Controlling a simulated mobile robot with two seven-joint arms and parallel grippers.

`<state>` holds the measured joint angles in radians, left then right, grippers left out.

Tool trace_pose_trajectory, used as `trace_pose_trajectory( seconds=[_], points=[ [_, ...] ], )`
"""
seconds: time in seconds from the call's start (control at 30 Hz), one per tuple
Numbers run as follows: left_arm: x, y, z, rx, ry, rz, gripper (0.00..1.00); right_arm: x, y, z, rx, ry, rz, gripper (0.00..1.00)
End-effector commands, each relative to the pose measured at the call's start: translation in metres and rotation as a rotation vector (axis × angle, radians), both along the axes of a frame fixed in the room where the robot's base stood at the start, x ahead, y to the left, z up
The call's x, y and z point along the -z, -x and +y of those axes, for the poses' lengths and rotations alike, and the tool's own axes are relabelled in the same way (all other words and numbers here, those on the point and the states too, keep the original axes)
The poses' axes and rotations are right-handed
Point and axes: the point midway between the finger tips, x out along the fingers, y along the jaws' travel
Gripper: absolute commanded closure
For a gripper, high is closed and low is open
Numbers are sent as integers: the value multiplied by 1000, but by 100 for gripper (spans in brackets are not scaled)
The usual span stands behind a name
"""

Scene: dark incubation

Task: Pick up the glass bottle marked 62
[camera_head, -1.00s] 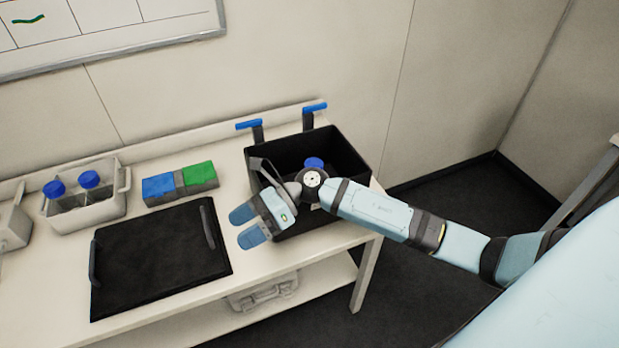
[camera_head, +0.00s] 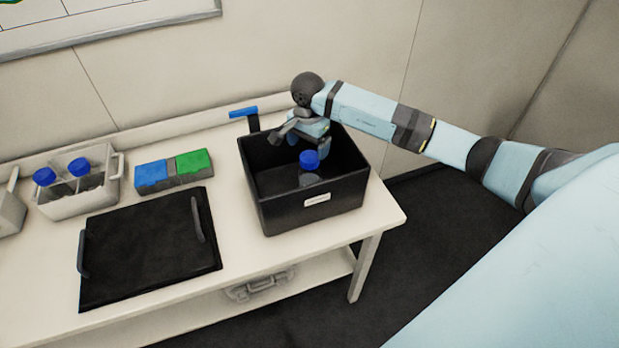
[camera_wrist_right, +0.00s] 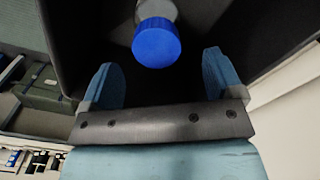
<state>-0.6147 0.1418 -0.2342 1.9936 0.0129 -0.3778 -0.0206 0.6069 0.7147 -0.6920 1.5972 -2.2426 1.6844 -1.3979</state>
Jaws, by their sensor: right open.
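A glass bottle with a blue cap (camera_head: 309,160) stands in the black box (camera_head: 330,216) on the table. No number can be read on it. In the right wrist view the blue cap (camera_wrist_right: 157,43) shows ahead of the gap between the fingers. My right gripper (camera_head: 315,142) is over the back right part of the box, behind the bottle; in the right wrist view its open, empty fingers (camera_wrist_right: 162,85) stand wide apart. Two more blue-capped bottles (camera_head: 44,176) (camera_head: 79,167) stand in a grey rack (camera_head: 85,207) at the left. My left gripper is not in view.
A black tray or lid with handles (camera_head: 145,255) lies at the table's front. A blue and green block (camera_head: 172,175) sits behind it. A blue-topped post (camera_head: 247,116) stands behind the box. The box walls surround the bottle.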

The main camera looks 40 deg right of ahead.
Motion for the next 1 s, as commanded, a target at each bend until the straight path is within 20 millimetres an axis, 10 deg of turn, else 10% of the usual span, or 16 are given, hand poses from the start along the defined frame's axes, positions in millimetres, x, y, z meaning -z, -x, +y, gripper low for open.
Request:
trace_pose_trajectory(
  seconds=[0.8, 1.0],
  points=[
    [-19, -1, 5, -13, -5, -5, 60, 64, 4, 0, 0, -1, -1, 14],
    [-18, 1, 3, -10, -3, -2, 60, 63, 4, 0, 0, -1, -1, 55]
  ],
)
